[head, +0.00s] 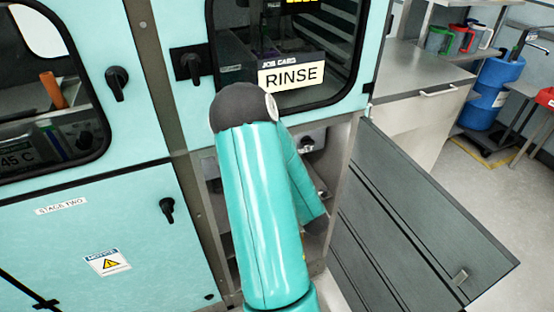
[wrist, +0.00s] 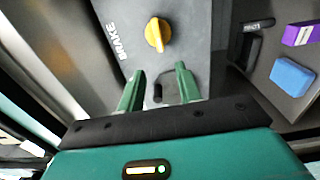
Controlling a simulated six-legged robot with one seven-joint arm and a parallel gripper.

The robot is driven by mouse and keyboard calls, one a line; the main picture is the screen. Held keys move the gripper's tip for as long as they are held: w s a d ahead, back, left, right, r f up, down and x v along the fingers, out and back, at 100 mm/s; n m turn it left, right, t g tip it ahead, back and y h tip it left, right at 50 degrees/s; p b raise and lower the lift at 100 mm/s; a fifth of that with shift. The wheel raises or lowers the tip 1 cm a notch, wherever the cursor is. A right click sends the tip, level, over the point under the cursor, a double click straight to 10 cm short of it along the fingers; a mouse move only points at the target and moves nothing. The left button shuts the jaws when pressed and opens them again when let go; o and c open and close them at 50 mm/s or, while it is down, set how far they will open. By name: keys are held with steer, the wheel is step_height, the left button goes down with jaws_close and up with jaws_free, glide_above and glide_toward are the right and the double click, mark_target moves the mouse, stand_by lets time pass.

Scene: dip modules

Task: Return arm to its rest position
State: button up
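My gripper (wrist: 159,88) shows in the wrist view as two green fingers on a black and green body. The fingers are apart with no object held between them. A small black part (wrist: 158,92) shows in the gap between them. Beyond the fingertips is a grey panel with a yellow knob (wrist: 157,34) and lettering beside it. In the head view, my teal arm rises in front of the cabinet and bends toward an open lower compartment (head: 312,140). My gripper is hidden in the head view.
A dark grey door (head: 420,220) hangs open to the right of the compartment. A window with a RINSE card (head: 291,75) is above it. In the wrist view, a blue block (wrist: 292,76) and a purple box (wrist: 300,34) lie at the right. Floor shows at far right.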

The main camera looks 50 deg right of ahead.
steer(key=shift+v, duration=1.2)
